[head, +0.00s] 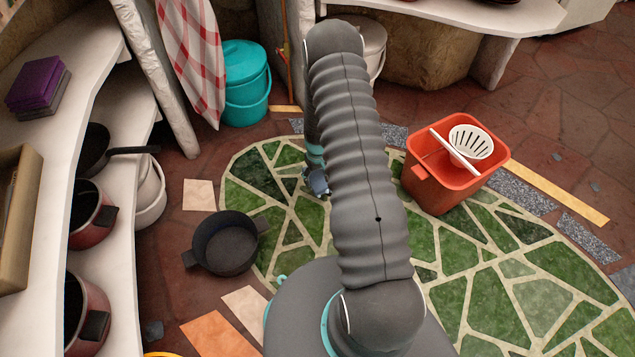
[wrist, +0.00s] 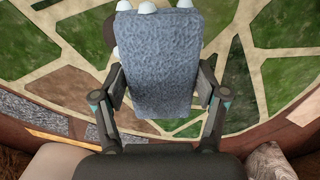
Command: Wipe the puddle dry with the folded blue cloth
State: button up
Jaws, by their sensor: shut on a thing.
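The folded blue cloth (wrist: 160,55) is a thick grey-blue fuzzy pad in the wrist view. My gripper (wrist: 161,88) is shut on it, with one finger at each side. In the head view my gripper (head: 318,182) shows as a small part behind my arm, above the green mosaic floor. A bluish patch there may be the cloth, but it is too small to be sure. I cannot make out a puddle in either view; my arm and the cloth hide part of the floor.
A red bin (head: 420,188) with a white strainer (head: 470,143) stands right of my arm. A dark pot (head: 226,246) is on the floor at left. A teal bucket (head: 246,90) stands behind. A white shelf (head: 60,170) with pans lines the left. The mosaic floor (head: 520,290) at right is clear.

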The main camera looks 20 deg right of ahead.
jog(key=shift+f, duration=0.15)
jog(key=shift+f+b, duration=1.95)
jog(key=shift+f, duration=1.75)
jog(key=shift+d+f, duration=0.2)
jog(key=shift+d, duration=0.4)
jog(key=shift+c, duration=0.4)
jog(key=shift+d+p, duration=0.4)
jog(key=shift+d, duration=1.1)
jog(key=shift+a+f, duration=0.2)
jog(key=shift+a, duration=0.6)
jog(key=shift+c, duration=0.5)
jog(key=shift+a, duration=1.1)
jog(key=shift+a+r, duration=0.25)
jog(key=shift+r, duration=0.05)
jog(key=shift+r+p, duration=1.75)
jog(key=shift+r, duration=2.3)
